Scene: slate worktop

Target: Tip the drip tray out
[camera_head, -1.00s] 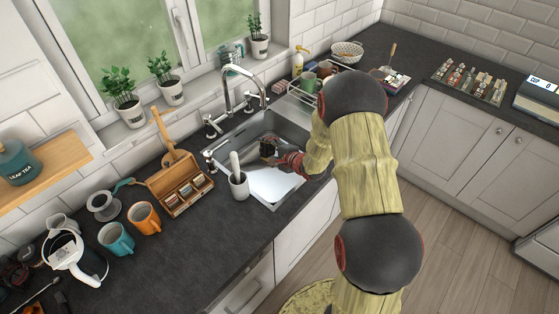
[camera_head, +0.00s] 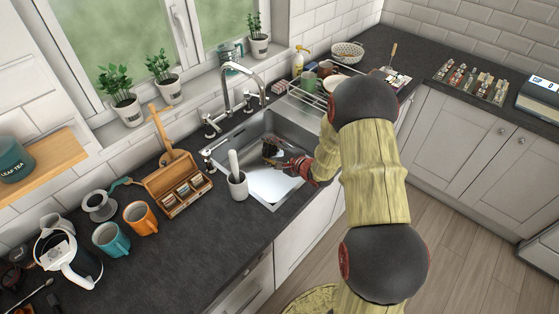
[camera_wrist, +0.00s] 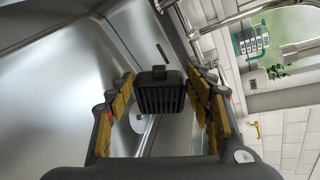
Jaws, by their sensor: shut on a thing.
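The drip tray (camera_wrist: 160,92) is a small dark piece with a slatted grille. In the wrist view it sits between the two yellow-padded fingers of my gripper (camera_wrist: 163,103), which is shut on it. In the head view my gripper (camera_head: 273,158) is over the steel sink (camera_head: 292,133), with the dark tray (camera_head: 268,149) at its tip, partly hidden by the fingers. The tray appears tilted and clear of the sink floor. I cannot tell whether anything is in it.
The faucet (camera_head: 245,80) stands behind the sink. A wooden tea box (camera_head: 178,184) and mugs (camera_head: 140,217) stand further left. A wire dish rack (camera_head: 308,97) is to the right.

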